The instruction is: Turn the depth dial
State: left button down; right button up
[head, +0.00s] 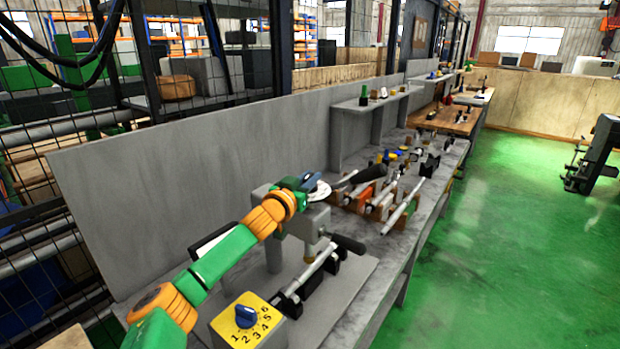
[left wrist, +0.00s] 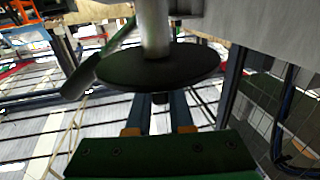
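A pale round dial (head: 320,191) sits on top of the grey grinder head (head: 308,219). My left gripper (head: 308,182) is right at this dial, its blue fingers beside it. In the left wrist view a dark disc (left wrist: 158,68) on a grey shaft (left wrist: 155,28) covers the fingertips of my left gripper (left wrist: 161,100). The fingers are apart there, with a dark stub between them; whether they touch it is unclear. My right gripper does not show.
A metal rod (head: 313,273) on black supports lies beside the grinder head, with a black handle end. Wooden racks (head: 362,204) with tools stand further along the bench (head: 409,228). A grey panel (head: 190,160) rises behind. Green floor (head: 500,250) is open at right.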

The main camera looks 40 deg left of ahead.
pick_arm(q)
jog(key=shift+f+n+g+y+b, duration=0.15)
jog(key=shift+n+g+y+b, duration=0.35)
jog(key=shift+n+y+b, duration=0.55)
jog(key=n+g+y+b, duration=0.2)
jog(key=y+b, duration=0.1)
jog(key=y, duration=0.1)
jog(key=shift+n, duration=0.35)
jog(key=n+g+y+b, duration=0.2)
jog(key=g+y, duration=0.1)
jog(key=shift+s, duration=0.1)
jog(key=shift+a+n+g+y+b, duration=0.1)
jog(key=shift+n+g+y+b, duration=0.25)
jog(key=shift+n+g+b, duration=0.15)
jog(key=shift+r, duration=0.25)
jog(key=c, duration=0.8)
grip_release()
